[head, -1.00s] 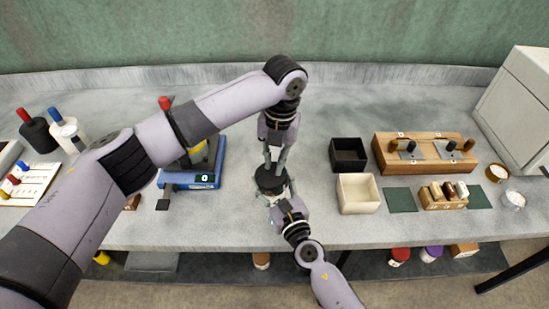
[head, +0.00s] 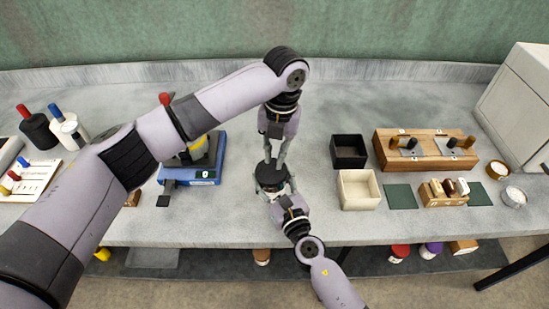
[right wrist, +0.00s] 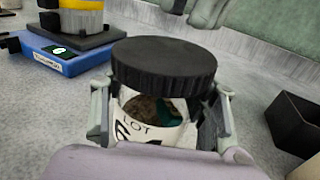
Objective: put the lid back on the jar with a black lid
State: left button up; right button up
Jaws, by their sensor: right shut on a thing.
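The jar (right wrist: 155,128) has a pale label with "LOT" on it and brown grain with a teal patch inside. My right gripper (head: 275,188) is shut on the jar, with its fingers on both sides in the right wrist view (right wrist: 158,118). The black lid (right wrist: 165,62) is directly above the jar's mouth, and it also shows in the head view (head: 270,173). Grain shows below its near edge; I cannot tell whether it touches the rim. My left gripper (head: 274,160) comes down from above onto the lid's far side. Its grip on the lid is unclear.
A blue scale (head: 205,175) stands to the left. A black box (head: 348,152) and a cream box (head: 358,190) stand to the right. Farther right are a wooden rack (head: 425,155) and green mats (head: 400,197). The table's front edge is close below the jar.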

jog(key=o, duration=1.8)
jog(key=v, duration=1.2)
jog(key=shift+f, duration=0.1)
